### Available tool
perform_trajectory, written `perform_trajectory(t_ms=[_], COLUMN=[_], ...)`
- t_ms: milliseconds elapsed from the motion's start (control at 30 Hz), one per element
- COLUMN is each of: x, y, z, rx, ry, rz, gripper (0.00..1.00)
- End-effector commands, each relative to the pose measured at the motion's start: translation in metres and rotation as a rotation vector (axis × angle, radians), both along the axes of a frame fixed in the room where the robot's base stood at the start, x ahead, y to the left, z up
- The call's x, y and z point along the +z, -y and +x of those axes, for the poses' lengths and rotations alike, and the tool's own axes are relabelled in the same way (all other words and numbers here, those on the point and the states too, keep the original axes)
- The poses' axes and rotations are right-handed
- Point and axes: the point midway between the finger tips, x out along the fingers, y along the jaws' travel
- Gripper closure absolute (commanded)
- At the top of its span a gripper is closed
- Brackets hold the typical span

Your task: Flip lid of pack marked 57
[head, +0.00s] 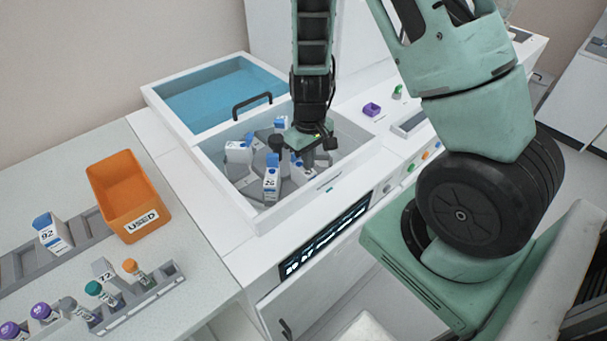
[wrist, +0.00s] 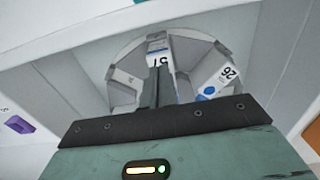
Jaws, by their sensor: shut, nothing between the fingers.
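The pack marked 57 (wrist: 157,46) stands in a slot of the grey round carousel in the wrist view. My gripper (wrist: 160,72) is shut and empty, its dark fingers in front of the pack's lower part in the picture. In the head view my gripper (head: 300,147) points down into the open bay, over the packs. A white pack there (head: 304,172), partly under the gripper, is probably 57; its number is not readable.
Another pack, marked 26 (wrist: 226,75), with a blue lid, stands beside it. The bay's white rim (head: 335,178) surrounds the carousel. An orange USED bin (head: 125,190) and tube racks stand left. A purple object (head: 371,109) lies right.

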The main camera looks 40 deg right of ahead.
Motion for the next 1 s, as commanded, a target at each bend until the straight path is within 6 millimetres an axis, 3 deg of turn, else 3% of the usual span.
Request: perform_trajectory(t_ms=[600, 1000], x=[0.001, 0.0], y=[-0.001, -0.001], z=[0.023, 0.024], rx=[0.0, 0.0], ry=[0.0, 0.0], rz=[0.0, 0.0], gripper=[1.0, 1.0])
